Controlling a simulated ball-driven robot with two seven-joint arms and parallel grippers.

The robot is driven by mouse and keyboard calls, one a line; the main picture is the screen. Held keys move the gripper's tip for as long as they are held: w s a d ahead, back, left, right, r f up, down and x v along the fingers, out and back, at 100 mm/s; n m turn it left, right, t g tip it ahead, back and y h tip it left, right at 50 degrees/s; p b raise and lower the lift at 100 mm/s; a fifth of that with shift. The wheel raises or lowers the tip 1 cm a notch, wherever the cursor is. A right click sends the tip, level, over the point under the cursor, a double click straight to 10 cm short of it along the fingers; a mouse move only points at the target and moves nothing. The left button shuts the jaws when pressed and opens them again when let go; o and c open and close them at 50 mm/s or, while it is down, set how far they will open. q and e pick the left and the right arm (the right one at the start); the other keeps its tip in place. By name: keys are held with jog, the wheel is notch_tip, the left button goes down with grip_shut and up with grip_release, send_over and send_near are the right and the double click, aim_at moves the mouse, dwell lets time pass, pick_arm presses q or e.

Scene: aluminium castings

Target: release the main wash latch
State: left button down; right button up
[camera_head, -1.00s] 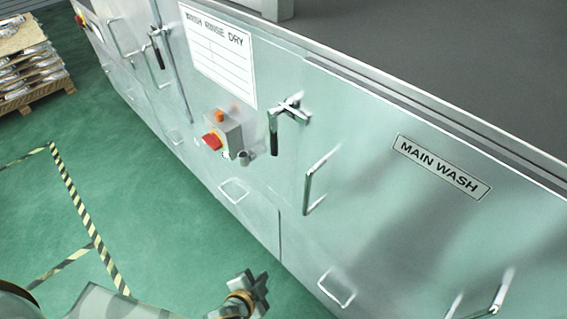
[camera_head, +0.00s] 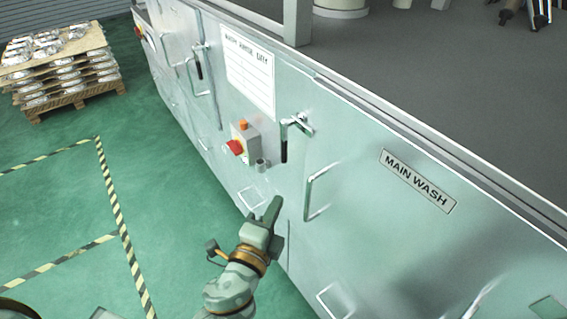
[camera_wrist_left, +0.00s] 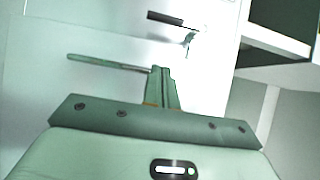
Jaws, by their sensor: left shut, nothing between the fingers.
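The main wash door, marked by its MAIN WASH label (camera_head: 418,180), is a pale metal panel on the right. Its latch (camera_head: 297,124) sits at the upper left edge of the door, a chrome bracket with a black grip hanging straight down. In the left wrist view the latch (camera_wrist_left: 190,38) is beyond my fingers, its dark grip lying across the picture. My left gripper (camera_head: 273,204) is shut and empty, below the latch and apart from it. Its closed fingers also show in the left wrist view (camera_wrist_left: 160,74). My right gripper is not in view.
A chrome door handle (camera_head: 310,193) stands out just right of my left gripper. A control box (camera_head: 243,143) with a red switch and orange button is left of the latch. Another latch (camera_head: 199,62) is farther left. A loaded pallet (camera_head: 70,103) stands on the green floor.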

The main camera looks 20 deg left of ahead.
pick_arm(q)
jog(key=p, duration=0.2)
send_near(283, 163)
jog(key=w+d+r, duration=0.3)
jog(key=d+r, duration=0.1)
jog(key=w, duration=0.1)
jog(key=w+a, duration=0.2)
jog(key=shift+w+a+f+p, duration=0.15)
jog(key=shift+w+f+p, duration=0.15)
jog(key=shift+w+p, duration=0.1)
